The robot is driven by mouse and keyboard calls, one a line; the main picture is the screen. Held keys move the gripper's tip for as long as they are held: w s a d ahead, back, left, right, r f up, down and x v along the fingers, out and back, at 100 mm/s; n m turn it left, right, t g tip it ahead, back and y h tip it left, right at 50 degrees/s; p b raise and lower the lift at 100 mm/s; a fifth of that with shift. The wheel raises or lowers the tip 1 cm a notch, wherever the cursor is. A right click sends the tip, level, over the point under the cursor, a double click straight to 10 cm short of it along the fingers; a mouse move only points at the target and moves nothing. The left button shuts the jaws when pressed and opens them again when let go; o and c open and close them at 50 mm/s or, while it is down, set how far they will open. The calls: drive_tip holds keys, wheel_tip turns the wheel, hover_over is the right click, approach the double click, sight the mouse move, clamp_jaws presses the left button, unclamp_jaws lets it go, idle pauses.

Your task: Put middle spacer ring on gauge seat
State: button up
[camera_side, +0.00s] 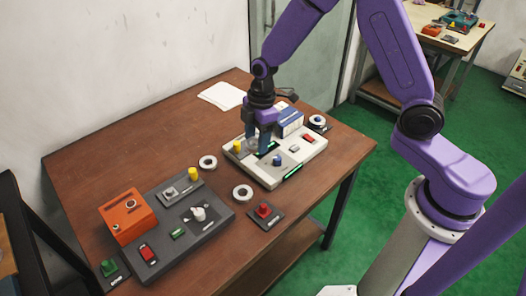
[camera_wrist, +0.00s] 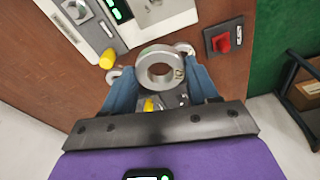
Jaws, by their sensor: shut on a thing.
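My gripper (camera_side: 262,143) is over the back left part of the pale console (camera_side: 262,176) in the side view. In the wrist view my gripper (camera_wrist: 162,80) is shut on a thick metal spacer ring (camera_wrist: 146,72), held between its two blue fingers. The side view does not show this ring clearly. Two other rings lie on the table: one nearer the back (camera_side: 208,156) and one nearer the front (camera_side: 242,187). A round pale piece with a dark centre (camera_side: 317,118) stands on a dark pad at the right; I cannot tell if this is the gauge seat.
A grey panel (camera_side: 165,238) with an orange box (camera_side: 127,214) stands at front left. A red button on a dark plate (camera_side: 264,211) is at the table's front edge. A blue-and-white box (camera_side: 291,122) stands near my gripper. The back left table is mostly clear.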

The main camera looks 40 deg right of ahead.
drive_tip(key=w+d+m, duration=0.1)
drive_tip(key=w+d, duration=0.1)
drive_tip(key=w, duration=0.1)
drive_tip(key=w+d+m, duration=0.1)
drive_tip(key=w+d, duration=0.2)
drive_tip(key=w+d+f+m, duration=0.1)
drive_tip(key=w+d, duration=0.2)
drive_tip(key=shift+w+d+m+t, duration=0.1)
drive_tip(key=shift+d+m+t, duration=0.1)
drive_tip(key=shift+m+t, duration=0.1)
drive_tip(key=shift+f, duration=1.85)
drive_tip(key=shift+f, duration=1.7)
idle(0.3)
drive_tip(key=o, duration=1.3)
drive_tip(key=shift+r, duration=0.1)
drive_tip(key=shift+r, duration=3.65)
